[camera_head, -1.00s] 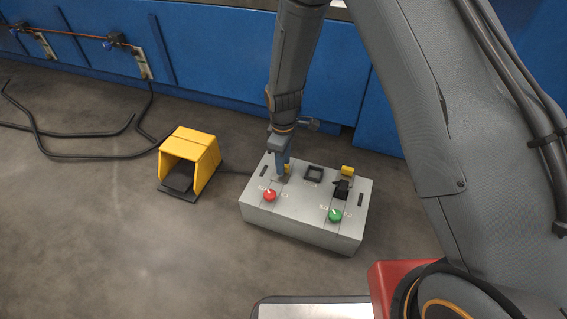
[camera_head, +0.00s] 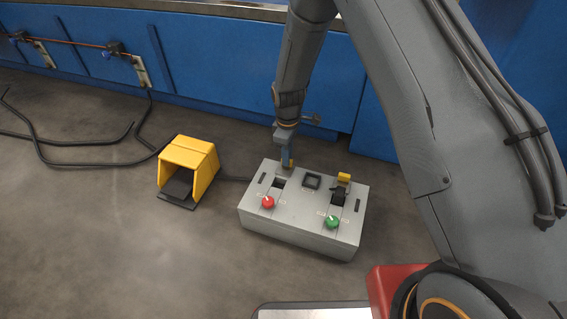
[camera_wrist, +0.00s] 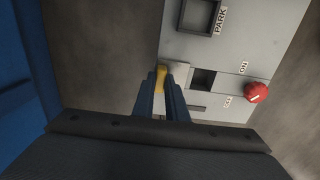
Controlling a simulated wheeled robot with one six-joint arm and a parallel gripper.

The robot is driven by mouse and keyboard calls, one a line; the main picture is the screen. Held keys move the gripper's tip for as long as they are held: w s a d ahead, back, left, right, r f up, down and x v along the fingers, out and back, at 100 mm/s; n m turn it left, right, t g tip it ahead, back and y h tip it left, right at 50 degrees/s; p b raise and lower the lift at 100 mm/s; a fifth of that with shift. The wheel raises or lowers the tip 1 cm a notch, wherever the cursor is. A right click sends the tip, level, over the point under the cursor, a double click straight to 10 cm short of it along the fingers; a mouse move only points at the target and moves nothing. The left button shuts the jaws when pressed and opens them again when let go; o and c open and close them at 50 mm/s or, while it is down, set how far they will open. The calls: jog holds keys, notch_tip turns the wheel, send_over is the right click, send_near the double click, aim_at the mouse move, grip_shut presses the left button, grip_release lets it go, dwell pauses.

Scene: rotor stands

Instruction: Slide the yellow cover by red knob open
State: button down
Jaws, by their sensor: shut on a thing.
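A grey control box (camera_head: 300,235) stands on the floor. Its red knob (camera_head: 267,202) sits at the front left of the top and also shows in the wrist view (camera_wrist: 256,92). The yellow cover (camera_wrist: 161,76) shows as a small tab at the far edge of the box, in line with the red knob. My gripper (camera_head: 287,163) is shut on it, and the fingers hide part of it. Between cover and red knob is an uncovered dark square opening (camera_head: 278,183), seen also in the wrist view (camera_wrist: 203,79).
A green knob (camera_head: 332,222) and a second yellow tab (camera_head: 344,177) above a black switch are on the box's right side. A square socket (camera_head: 311,182) lies between. A yellow pedal housing (camera_head: 190,160) stands left. Blue panels (camera_head: 225,70) are behind; front-left floor is clear.

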jog(key=shift+w, duration=0.25)
jog(key=c, duration=1.8)
grip_release()
jog(key=shift+d, duration=0.2)
jog(key=shift+o, duration=0.2)
jog(key=shift+a, duration=0.1)
jog(key=shift+r, duration=0.25)
notch_tip(320, 180, up, 7)
jog(key=p, duration=0.3)
jog(key=shift+r+p, duration=0.2)
jog(key=shift+p, duration=0.15)
